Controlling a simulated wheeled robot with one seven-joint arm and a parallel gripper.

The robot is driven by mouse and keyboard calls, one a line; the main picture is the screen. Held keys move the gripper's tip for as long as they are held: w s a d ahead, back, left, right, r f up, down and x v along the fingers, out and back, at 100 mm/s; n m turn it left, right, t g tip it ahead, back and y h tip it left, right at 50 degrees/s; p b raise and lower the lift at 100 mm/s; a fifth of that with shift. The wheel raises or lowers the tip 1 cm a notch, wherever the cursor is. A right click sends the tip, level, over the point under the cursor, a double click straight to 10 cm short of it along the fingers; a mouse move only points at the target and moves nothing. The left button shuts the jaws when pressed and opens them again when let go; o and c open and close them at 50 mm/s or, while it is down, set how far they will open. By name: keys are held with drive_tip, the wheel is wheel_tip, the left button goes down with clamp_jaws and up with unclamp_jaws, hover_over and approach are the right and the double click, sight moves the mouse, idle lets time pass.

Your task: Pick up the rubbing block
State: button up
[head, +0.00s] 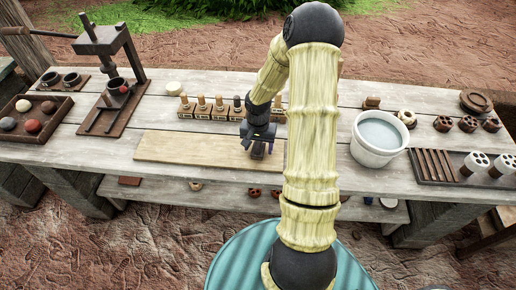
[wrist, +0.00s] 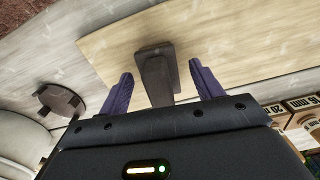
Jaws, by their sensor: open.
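The rubbing block, a dark grey-brown piece with a flat end and a raised narrower part, sits on the pale wooden board (head: 185,147). In the wrist view the block (wrist: 157,78) lies between my two purple fingers, with a gap on each side. My gripper (wrist: 161,72) is open and points down at it. In the head view my gripper (head: 258,136) is over the right part of the board, and the block (head: 257,153) shows just below it, partly hidden by the fingers.
A row of wooden-handled stamps (head: 202,108) stands behind the board. A white bucket (head: 379,138) is to the right, with a small brown piece (head: 372,102) behind it. A press (head: 104,45) and a tray of coloured balls (head: 31,118) are at left. The board's left part is clear.

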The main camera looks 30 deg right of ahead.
drive_tip(key=c, duration=1.2)
drive_tip(key=shift+o, duration=0.2)
wheel_tip(320, 180, up, 10)
drive_tip(key=shift+r, duration=0.1)
